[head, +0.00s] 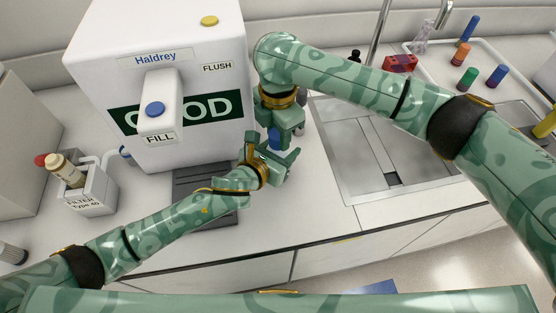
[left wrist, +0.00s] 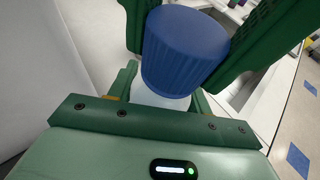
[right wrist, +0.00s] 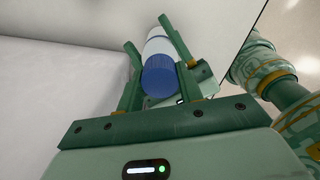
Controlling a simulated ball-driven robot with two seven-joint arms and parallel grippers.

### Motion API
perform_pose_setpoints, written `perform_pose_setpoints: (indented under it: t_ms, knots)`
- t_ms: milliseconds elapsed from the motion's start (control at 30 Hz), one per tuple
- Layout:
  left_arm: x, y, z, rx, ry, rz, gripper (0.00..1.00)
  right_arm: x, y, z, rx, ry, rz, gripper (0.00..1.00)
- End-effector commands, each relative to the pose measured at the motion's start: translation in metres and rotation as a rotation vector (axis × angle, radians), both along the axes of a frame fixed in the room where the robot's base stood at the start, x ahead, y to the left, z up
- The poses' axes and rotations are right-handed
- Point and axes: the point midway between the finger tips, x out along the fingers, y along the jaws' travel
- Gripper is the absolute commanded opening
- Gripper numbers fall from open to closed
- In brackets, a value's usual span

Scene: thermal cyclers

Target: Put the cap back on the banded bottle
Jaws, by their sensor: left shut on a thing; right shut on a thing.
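The blue ribbed cap (head: 274,139) shows between my two grippers, in front of the right side of the white machine. My right gripper (head: 281,129) comes from above and is shut on the cap. My left gripper (head: 275,158) is below, shut on the white bottle (left wrist: 158,98). In the left wrist view the cap (left wrist: 185,52) lies over the bottle's top, in line or nearly so. In the right wrist view the cap (right wrist: 160,76) is nearest and the bottle (right wrist: 158,45), with blue on its side, lies beyond. Whether the cap is seated is hidden.
The white OD machine (head: 190,60) stands close behind and left of my grippers, with a dark grate (head: 190,182) at its foot. A sink (head: 350,165) is to the right. A filter holder (head: 92,195) stands at left. A tray (head: 500,75) holds coloured-cap tubes.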

Motion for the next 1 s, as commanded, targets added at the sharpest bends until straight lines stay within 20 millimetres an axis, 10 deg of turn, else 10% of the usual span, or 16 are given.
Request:
perform_pose_setpoints:
  t_ms: [200, 333, 367, 433, 1000]
  knots:
    - [0.000, 0.000, 0.000, 0.001, 0.001, 0.000, 0.00, 0.000, 0.001, 0.000, 0.000, -0.001, -0.517, 0.09]
    - [0.000, 0.000, 0.000, 0.001, 0.001, 0.000, 0.00, -0.001, 0.001, 0.000, 0.001, 0.001, -0.502, 0.09]
    - [0.000, 0.000, 0.000, 0.001, 0.001, 0.000, 0.00, -0.001, 0.001, 0.000, 0.001, 0.001, -0.502, 0.39]
    - [0.000, 0.000, 0.000, 0.001, 0.001, 0.000, 0.00, -0.001, 0.001, 0.000, 0.001, 0.000, -0.501, 0.58]
    - [0.000, 0.000, 0.000, 0.000, 0.001, 0.000, 0.00, 0.001, 0.000, 0.035, 0.000, -0.004, -0.499, 0.58]
